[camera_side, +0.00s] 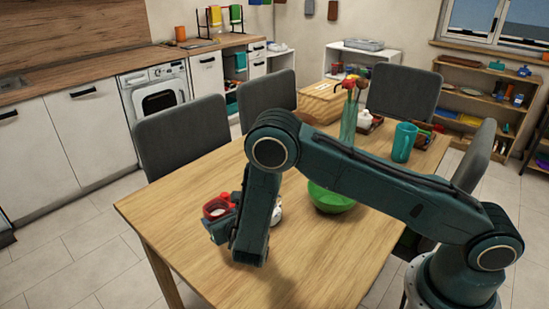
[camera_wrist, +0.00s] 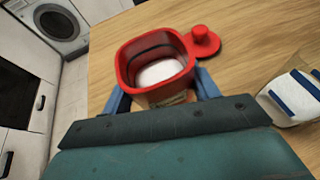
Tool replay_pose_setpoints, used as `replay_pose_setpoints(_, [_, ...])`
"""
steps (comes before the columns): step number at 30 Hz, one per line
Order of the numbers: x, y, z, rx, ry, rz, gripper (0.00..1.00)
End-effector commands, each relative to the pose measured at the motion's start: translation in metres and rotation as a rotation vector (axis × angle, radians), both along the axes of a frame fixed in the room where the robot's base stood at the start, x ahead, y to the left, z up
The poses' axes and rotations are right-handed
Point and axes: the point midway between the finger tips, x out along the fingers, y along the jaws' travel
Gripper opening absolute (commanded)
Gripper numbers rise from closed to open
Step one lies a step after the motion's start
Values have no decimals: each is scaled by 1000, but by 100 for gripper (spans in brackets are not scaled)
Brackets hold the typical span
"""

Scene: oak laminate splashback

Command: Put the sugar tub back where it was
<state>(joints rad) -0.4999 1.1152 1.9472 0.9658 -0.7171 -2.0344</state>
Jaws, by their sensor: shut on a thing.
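The sugar tub is an open red square-rimmed tub (camera_wrist: 128,62) with white sugar inside. My gripper (camera_wrist: 160,92) is shut on it, with a blue finger on either side. In the side view the tub (camera_side: 214,209) is near the table's left end, and my gripper (camera_side: 224,222) is partly hidden behind my arm. A red lid with a round knob (camera_wrist: 204,42) is beside the tub, off its rim. I cannot tell whether the tub touches the table.
A white item with blue stripes (camera_wrist: 296,97) is right of the tub. On the table (camera_side: 160,210) are a green bowl (camera_side: 330,198), a glass vase (camera_side: 348,122), a teal cup (camera_side: 404,142) and a wooden box (camera_side: 322,102). Grey chairs (camera_side: 183,135) stand around it.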

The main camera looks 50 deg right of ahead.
Motion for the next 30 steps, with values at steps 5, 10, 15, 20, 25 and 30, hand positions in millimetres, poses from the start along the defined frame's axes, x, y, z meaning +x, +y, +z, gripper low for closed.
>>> replay_pose_setpoints(5, [0,0,-7,-1,-2,1,20])
replay_pose_setpoints(10, [0,0,-7,-1,-2,1,20])
replay_pose_setpoints(15, [0,0,-17,-2,-1,2,20])
replay_pose_setpoints(20, [0,0,-32,-3,0,1,20])
replay_pose_setpoints(25, [0,0,-44,-1,-1,1,20])
replay_pose_setpoints(30, [0,0,-45,0,-2,1,20])
